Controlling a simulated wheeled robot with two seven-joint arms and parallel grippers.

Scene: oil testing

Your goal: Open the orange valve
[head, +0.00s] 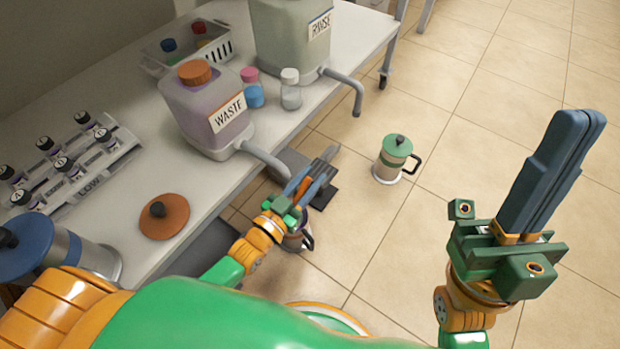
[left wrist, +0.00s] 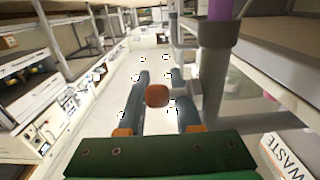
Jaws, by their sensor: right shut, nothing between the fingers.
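The orange valve (left wrist: 157,95) shows in the left wrist view as a small rounded orange knob at the end of a grey pipe fitting below the waste container. It lies between the two fingers of my left gripper (left wrist: 160,85), which is open around it; a small gap seems to show on each side. In the head view my left gripper (head: 314,180) is beside the table's right edge, below the WASTE container (head: 197,107) and its grey spout. A bit of orange shows between its fingers. My right gripper (head: 578,122) is shut and empty over the floor at the right.
The RINSE container (head: 285,45) stands at the back with its own grey spout. A green-lidded jug (head: 395,157) stands right of my left gripper, and another jug is partly hidden under it. Small bottles, a basket (head: 185,50) and an orange lid (head: 164,222) are on the table (head: 225,165).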

